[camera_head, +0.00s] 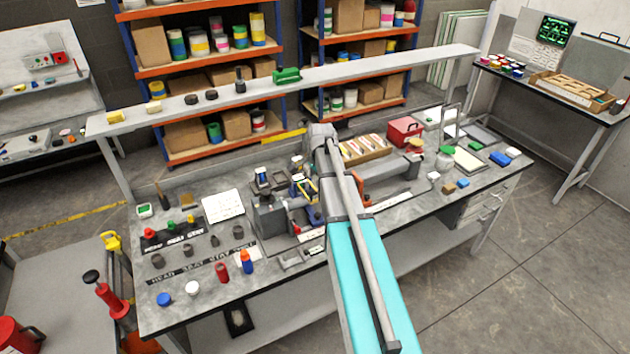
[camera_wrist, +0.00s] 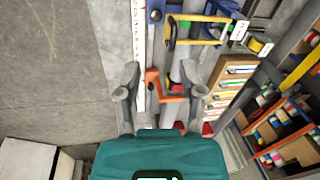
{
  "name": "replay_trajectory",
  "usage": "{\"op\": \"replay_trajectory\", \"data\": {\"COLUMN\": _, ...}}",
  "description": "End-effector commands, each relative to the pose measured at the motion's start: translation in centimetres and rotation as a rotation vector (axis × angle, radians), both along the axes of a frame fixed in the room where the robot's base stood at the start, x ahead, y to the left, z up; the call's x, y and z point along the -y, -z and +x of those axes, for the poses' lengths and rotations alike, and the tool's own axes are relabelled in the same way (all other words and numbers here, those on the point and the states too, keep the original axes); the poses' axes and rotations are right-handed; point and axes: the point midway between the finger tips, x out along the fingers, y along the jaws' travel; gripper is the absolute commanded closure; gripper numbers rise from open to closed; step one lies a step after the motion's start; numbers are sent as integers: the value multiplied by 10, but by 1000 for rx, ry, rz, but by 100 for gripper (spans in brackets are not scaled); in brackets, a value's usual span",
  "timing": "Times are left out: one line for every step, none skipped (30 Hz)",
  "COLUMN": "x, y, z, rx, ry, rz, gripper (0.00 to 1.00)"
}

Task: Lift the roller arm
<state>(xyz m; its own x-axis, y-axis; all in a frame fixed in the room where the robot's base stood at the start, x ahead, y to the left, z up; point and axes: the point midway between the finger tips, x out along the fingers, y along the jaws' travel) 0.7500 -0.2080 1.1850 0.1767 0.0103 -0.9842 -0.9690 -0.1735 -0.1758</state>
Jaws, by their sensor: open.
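In the wrist view my gripper (camera_wrist: 159,88) is open, with its two grey fingers apart. An orange bent bracket (camera_wrist: 153,84) lies between the fingers in that picture. No contact with them is clear. A yellow looped handle (camera_wrist: 170,32) is farther up in that view, beyond the fingertips. I cannot tell for sure which of these parts is the roller arm. In the head view the orange bracket (camera_head: 366,198) shows just right of my arm, on the bench fixture. My arm hides part of the fixture, and my gripper's fingers are not clear there.
The grey bench (camera_head: 400,240) is crowded with small tools and pots on its left. A red box (camera_head: 404,130) stands at the back right. A long raised shelf (camera_head: 350,72) crosses behind. Racks with boxes and paint tins stand at the back. Open floor lies at the right.

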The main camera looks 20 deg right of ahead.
Motion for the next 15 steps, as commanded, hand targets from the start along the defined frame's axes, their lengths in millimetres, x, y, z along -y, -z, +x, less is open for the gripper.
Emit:
{"op": "replay_trajectory", "data": {"x": 9, "y": -14, "z": 7, "rx": 4, "ry": 35, "rz": 5, "gripper": 49}}
{"op": "replay_trajectory", "data": {"x": 12, "y": -18, "z": 9, "rx": 7, "ry": 54, "rz": 8, "gripper": 49}}
{"op": "replay_trajectory", "data": {"x": 17, "y": -21, "z": 11, "rx": 9, "ry": 77, "rz": 11, "gripper": 49}}
{"op": "replay_trajectory", "data": {"x": 19, "y": -23, "z": 13, "rx": 11, "ry": 91, "rz": 14, "gripper": 49}}
{"op": "replay_trajectory", "data": {"x": 22, "y": -25, "z": 14, "rx": 13, "ry": 104, "rz": 16, "gripper": 49}}
{"op": "replay_trajectory", "data": {"x": 24, "y": -27, "z": 16, "rx": 13, "ry": 118, "rz": 19, "gripper": 49}}
{"op": "replay_trajectory", "data": {"x": 26, "y": -28, "z": 16, "rx": 14, "ry": 126, "rz": 20, "gripper": 49}}
{"op": "replay_trajectory", "data": {"x": 27, "y": -29, "z": 17, "rx": 15, "ry": 133, "rz": 21, "gripper": 49}}
{"op": "replay_trajectory", "data": {"x": 28, "y": -29, "z": 17, "rx": 16, "ry": 140, "rz": 22, "gripper": 49}}
{"op": "replay_trajectory", "data": {"x": 29, "y": -29, "z": 17, "rx": 17, "ry": 144, "rz": 23, "gripper": 49}}
{"op": "replay_trajectory", "data": {"x": 29, "y": -29, "z": 18, "rx": 17, "ry": 146, "rz": 23, "gripper": 49}}
{"op": "replay_trajectory", "data": {"x": 29, "y": -29, "z": 18, "rx": 17, "ry": 148, "rz": 24, "gripper": 49}}
{"op": "replay_trajectory", "data": {"x": 29, "y": -29, "z": 17, "rx": 17, "ry": 149, "rz": 24, "gripper": 49}}
{"op": "replay_trajectory", "data": {"x": 29, "y": -29, "z": 17, "rx": 17, "ry": 148, "rz": 24, "gripper": 49}}
{"op": "replay_trajectory", "data": {"x": 29, "y": -28, "z": 17, "rx": 17, "ry": 148, "rz": 24, "gripper": 49}}
